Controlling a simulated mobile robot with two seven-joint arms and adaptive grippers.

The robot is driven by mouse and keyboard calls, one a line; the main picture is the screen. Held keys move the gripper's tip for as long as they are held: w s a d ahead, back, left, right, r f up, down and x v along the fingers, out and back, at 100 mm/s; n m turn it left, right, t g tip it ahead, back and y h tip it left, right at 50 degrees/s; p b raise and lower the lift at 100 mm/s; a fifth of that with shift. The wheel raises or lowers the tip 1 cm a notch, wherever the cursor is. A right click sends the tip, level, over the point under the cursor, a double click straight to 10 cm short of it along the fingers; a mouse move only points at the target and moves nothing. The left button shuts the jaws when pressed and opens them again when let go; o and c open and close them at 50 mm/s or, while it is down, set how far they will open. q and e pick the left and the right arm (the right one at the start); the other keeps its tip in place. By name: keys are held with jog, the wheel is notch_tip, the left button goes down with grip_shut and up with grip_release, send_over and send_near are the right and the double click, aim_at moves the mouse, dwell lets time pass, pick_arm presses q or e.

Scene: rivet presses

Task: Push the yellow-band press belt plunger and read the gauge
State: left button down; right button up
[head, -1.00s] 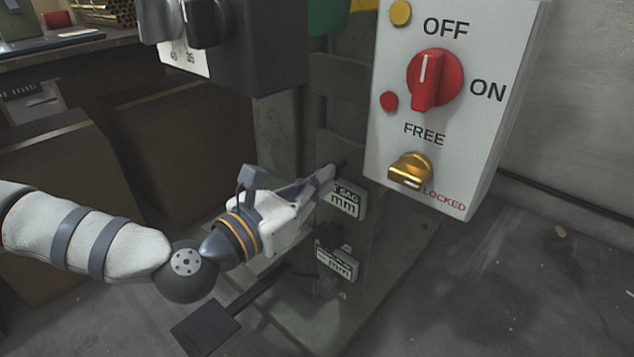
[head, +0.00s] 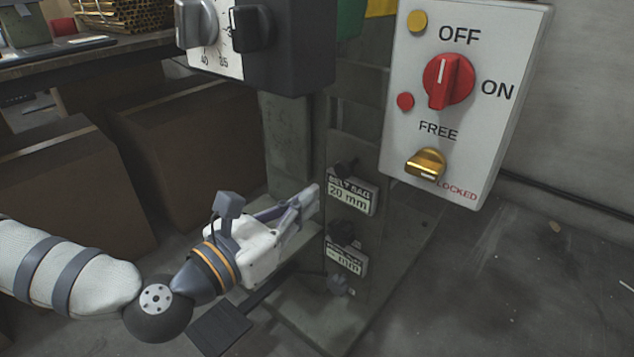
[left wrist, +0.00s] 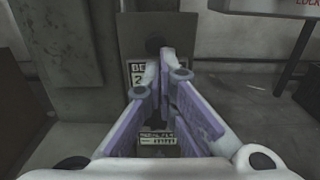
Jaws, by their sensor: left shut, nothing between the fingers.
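The press post (head: 362,130) has a yellow band (head: 381,8) at its top edge in the head view. On it sits the upper gauge (head: 350,195), labelled BELT SAG and reading 20 mm. My left gripper (head: 315,190) is shut and empty, just left of the upper gauge. My right gripper is out of view.
A white switch box (head: 465,100) with a red OFF/ON knob (head: 448,80) and a gold FREE/LOCKED knob (head: 426,164) hangs at right. A grey box with dark knobs (head: 260,45) overhangs at upper left. Brown cartons (head: 195,140) stand behind. A pedal (head: 220,328) is below.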

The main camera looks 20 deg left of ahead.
pick_arm(q)
jog(key=v, duration=0.5)
jog(key=shift+p, duration=0.3)
jog(key=shift+w, duration=0.1)
